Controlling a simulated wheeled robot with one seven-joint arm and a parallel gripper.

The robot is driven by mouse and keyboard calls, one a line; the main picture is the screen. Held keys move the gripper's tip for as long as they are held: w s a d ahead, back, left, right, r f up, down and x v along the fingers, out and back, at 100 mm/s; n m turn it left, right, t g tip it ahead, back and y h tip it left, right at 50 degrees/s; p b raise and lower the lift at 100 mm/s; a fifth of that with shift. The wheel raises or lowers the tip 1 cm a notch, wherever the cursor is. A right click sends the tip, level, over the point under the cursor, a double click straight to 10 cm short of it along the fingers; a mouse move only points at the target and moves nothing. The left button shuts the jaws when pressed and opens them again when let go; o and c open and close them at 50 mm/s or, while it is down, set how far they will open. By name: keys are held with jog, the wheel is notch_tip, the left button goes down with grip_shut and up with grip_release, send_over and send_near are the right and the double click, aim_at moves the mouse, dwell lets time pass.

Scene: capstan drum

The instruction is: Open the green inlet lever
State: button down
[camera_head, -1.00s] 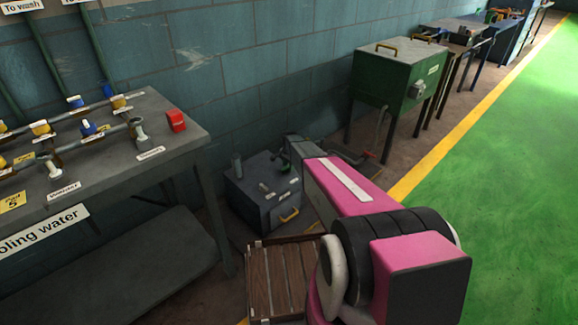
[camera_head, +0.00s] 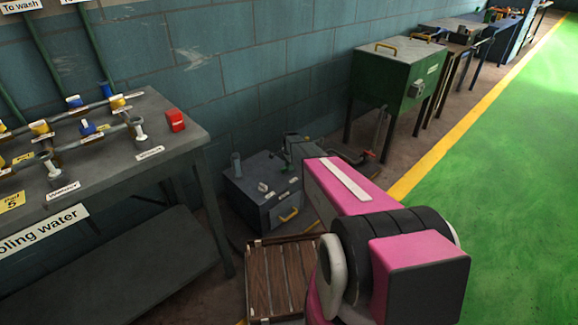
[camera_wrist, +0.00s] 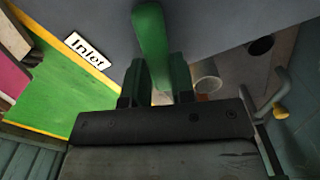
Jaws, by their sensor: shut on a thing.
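In the wrist view the green inlet lever (camera_wrist: 150,35) stands between the two fingers of my gripper (camera_wrist: 158,85), which is shut on it. The white "Inlet" label (camera_wrist: 88,50) lies on the grey surface to the left of the lever. In the head view my gripper is over the back right of the low grey box (camera_head: 245,207). My pink arm covers part of that area, and the lever's full shape and angle are hard to make out there.
A slatted wooden pallet (camera_head: 264,283) lies in front of the grey box. A workbench (camera_head: 165,168) with several valves and a red block (camera_head: 175,121) stands at the left. A green tank (camera_head: 385,82) on legs stands behind. The green floor at the right is clear.

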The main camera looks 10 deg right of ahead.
jog(key=m, duration=0.1)
jog(key=s+m, duration=0.1)
jog(key=m, duration=0.1)
jog(key=shift+s+d+m, duration=0.1)
jog(key=shift+s+m, duration=0.15)
jog(key=shift+m, duration=0.15)
jog(key=m, duration=0.1)
jog(key=s+m, duration=0.1)
jog(key=m, duration=0.1)
jog(key=shift+s+m, duration=0.1)
jog(key=shift+m, duration=0.2)
jog(key=m, duration=0.1)
jog(key=s+a+m, duration=0.1)
jog(key=m, duration=0.1)
jog(key=shift+m, duration=0.3)
jog(key=shift+s+a+m, duration=0.2)
jog(key=shift+m, duration=0.6)
jog(key=shift+s+a+m, duration=0.15)
jog(key=shift+a+m, duration=0.05)
jog(key=shift+m, duration=0.6)
jog(key=c, duration=1)
grip_release()
jog(key=shift+o, duration=0.2)
jog(key=shift+r, duration=0.1)
notch_tip(320, 180, up, 11)
jog(key=shift+f, duration=0.2)
